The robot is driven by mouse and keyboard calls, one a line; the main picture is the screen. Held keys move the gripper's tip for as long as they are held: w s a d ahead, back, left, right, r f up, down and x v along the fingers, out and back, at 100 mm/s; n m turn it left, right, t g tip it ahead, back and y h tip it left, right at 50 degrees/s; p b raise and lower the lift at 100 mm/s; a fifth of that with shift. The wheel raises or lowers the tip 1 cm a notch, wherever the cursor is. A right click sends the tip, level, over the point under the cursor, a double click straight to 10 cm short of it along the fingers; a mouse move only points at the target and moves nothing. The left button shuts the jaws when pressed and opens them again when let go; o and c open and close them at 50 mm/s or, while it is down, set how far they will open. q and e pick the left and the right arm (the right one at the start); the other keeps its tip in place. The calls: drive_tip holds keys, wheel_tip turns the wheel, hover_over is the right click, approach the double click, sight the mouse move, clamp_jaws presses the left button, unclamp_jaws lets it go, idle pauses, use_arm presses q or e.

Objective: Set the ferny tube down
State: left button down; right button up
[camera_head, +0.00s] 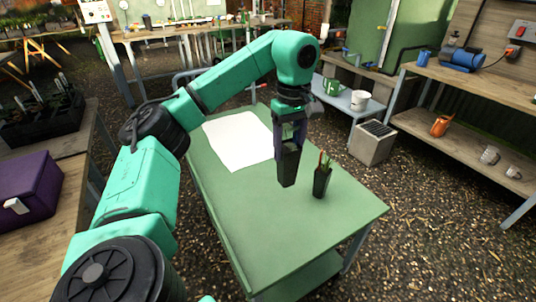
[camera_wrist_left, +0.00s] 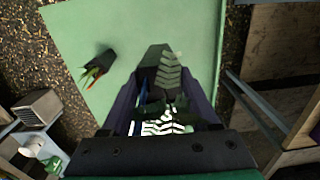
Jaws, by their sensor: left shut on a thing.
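My left gripper (camera_head: 289,138) points down over the green table (camera_head: 250,220) and is shut on a dark, tapered tube (camera_head: 288,168). In the left wrist view the held tube (camera_wrist_left: 154,60) sits between the fingers of my gripper (camera_wrist_left: 165,103), with zigzag, fern-like leaves (camera_wrist_left: 168,76) along it. The tube looks close to upright. I cannot tell whether its base touches the tabletop. My right gripper is not in view.
A second dark tube (camera_head: 321,182) with red and green spiky leaves stands just right of the held one; it also shows in the left wrist view (camera_wrist_left: 102,62). A white sheet (camera_head: 240,140) lies farther back. The table's near part is clear.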

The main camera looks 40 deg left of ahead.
sight(285, 166)
use_arm(q)
drive_tip(key=shift+a+r, duration=0.35)
drive_tip(key=shift+r, duration=0.05)
drive_tip(key=f+b, duration=0.5)
drive_tip(key=f, duration=0.2)
drive_tip(key=shift+s+b, duration=0.25)
drive_tip(key=shift+b, duration=0.15)
wheel_tip(285, 166, down, 13)
drive_tip(key=shift+c, duration=0.7)
unclamp_jaws()
drive_tip(key=shift+w, duration=0.1)
drive_tip(key=shift+r, duration=0.15)
wheel_tip(285, 166, up, 12)
drive_tip(key=shift+r+p, duration=0.1)
drive_tip(key=shift+p, duration=0.2)
